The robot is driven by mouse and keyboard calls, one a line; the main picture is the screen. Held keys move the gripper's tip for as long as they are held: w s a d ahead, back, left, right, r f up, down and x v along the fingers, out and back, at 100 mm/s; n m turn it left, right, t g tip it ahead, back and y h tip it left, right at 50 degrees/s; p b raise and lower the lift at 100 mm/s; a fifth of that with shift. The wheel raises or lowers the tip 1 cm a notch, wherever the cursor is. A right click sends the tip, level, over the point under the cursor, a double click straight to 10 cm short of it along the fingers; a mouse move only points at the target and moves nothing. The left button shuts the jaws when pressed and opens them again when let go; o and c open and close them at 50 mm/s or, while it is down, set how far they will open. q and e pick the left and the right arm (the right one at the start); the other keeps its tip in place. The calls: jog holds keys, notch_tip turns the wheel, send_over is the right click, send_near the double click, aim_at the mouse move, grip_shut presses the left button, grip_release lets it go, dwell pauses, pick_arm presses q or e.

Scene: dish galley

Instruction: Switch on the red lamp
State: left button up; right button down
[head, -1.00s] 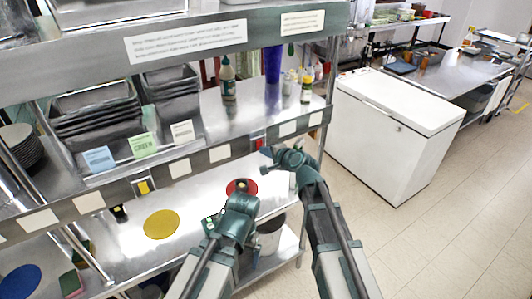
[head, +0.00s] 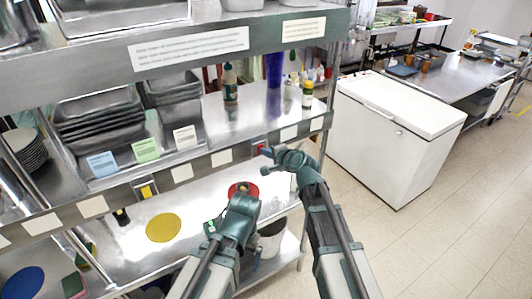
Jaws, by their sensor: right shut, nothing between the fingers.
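A small red switch-like part (head: 258,147) sits on the front edge of the middle shelf in the head view. My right gripper (head: 267,153) is shut and empty, close beside it; I cannot tell whether they touch. A red disc (head: 241,187) lies on the lower shelf below, partly hidden by my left wrist. I cannot tell whether it belongs to the red lamp or whether anything is lit. My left gripper (head: 212,228) is in front of the lower shelf; its fingers are too unclear to read.
A yellow switch-like part (head: 147,190) is on the same shelf edge. A yellow disc (head: 163,228) and a blue disc (head: 22,281) lie on the lower shelf. A bucket (head: 271,238) stands below my arms. A white chest freezer (head: 385,140) stands right; the floor before it is clear.

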pick_arm(q)
jog(key=r+p, duration=0.2)
jog(key=d+r+p, duration=0.1)
jog(key=r+p, duration=0.1)
jog(key=shift+s+r, duration=0.15)
jog(key=shift+r, duration=0.1)
pick_arm(e)
jog(key=f+v, duration=0.1)
jog(key=v, duration=1.2)
jog(key=shift+s+d, duration=0.3)
jog(key=shift+s, duration=0.25)
pick_arm(q)
jog(key=shift+c, duration=0.3)
pick_arm(e)
jog(key=shift+r, duration=0.1)
